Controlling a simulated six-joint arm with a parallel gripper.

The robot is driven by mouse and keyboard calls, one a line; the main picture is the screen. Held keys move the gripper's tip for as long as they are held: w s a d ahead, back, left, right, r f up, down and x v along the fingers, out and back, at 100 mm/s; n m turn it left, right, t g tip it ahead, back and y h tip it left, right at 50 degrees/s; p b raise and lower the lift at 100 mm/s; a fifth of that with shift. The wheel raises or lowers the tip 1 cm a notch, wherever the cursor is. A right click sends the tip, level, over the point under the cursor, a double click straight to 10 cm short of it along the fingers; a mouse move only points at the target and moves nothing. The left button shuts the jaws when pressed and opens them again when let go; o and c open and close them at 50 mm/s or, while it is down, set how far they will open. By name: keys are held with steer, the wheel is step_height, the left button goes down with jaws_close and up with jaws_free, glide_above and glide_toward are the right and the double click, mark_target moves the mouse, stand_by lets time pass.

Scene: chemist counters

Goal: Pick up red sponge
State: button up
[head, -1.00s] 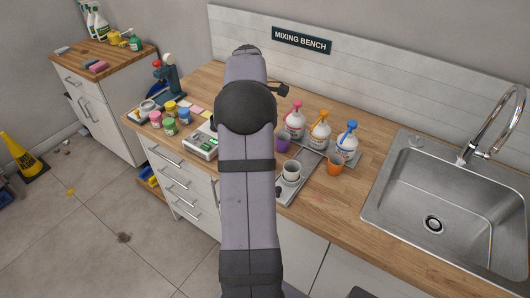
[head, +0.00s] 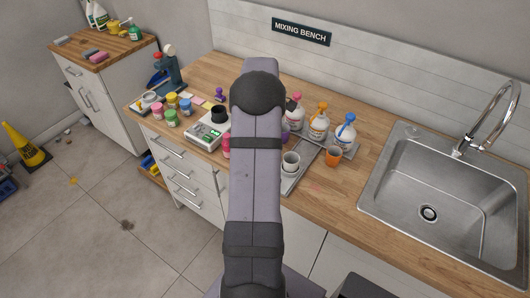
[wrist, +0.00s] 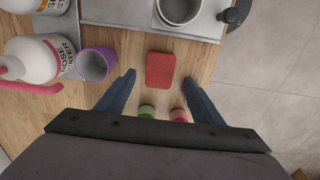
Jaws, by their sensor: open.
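The red sponge (wrist: 160,70) is a flat rounded block lying on the wooden bench top in the wrist view. My gripper (wrist: 158,80) is open and empty. Its two blue fingers are spread to the left and right of the sponge, with the fingertips nearest its lower part. I cannot tell how high the fingers are above the bench. In the head view my arm hides the sponge and the gripper.
A purple cup (wrist: 97,63) stands left of the fingers, near a bottle (wrist: 32,62). A grey cup (wrist: 180,8) is beyond the sponge. Green (wrist: 146,110) and pink (wrist: 178,113) jars show between the fingers. An orange cup (head: 333,155) and sink (head: 430,210) are right.

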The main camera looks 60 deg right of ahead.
steer(key=shift+w+f+p, duration=0.1)
steer(key=shift+f+p, duration=0.45)
steer(key=shift+f, duration=1.15)
steer(key=shift+c, duration=0.6)
steer(key=c, duration=1.1)
steer(key=shift+r, duration=0.1)
step_height(320, 180, up, 10)
steer(key=b, duration=0.3)
